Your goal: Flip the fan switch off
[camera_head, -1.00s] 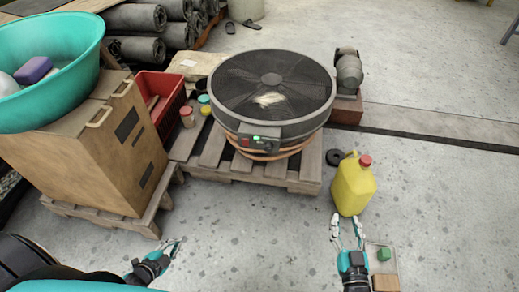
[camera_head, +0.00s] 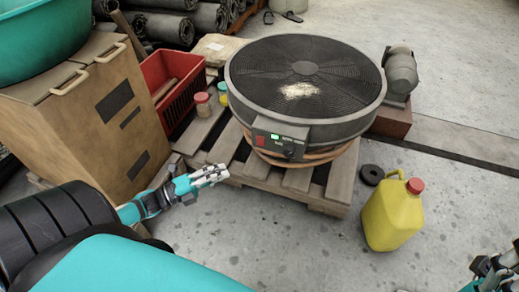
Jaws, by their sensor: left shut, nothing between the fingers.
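A large round black fan (camera_head: 305,80) lies flat, grille up, on a wooden pallet (camera_head: 310,190). On its front is a dark control panel (camera_head: 279,139) with a lit green display (camera_head: 275,137), a small dark knob (camera_head: 289,150) and a red switch (camera_head: 261,141). The switch's exact position is too small to tell. My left gripper (camera_head: 222,175) is shut and empty, in front of the panel and to its lower left, apart from it. My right gripper (camera_head: 500,266) is cut off at the bottom right corner; its opening cannot be told.
A yellow jug (camera_head: 392,215) with a red cap stands on the floor at right, beside a black ring (camera_head: 372,175). A red crate (camera_head: 172,88) and small jars (camera_head: 202,104) sit left of the fan. A large brown box (camera_head: 90,120) is at left.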

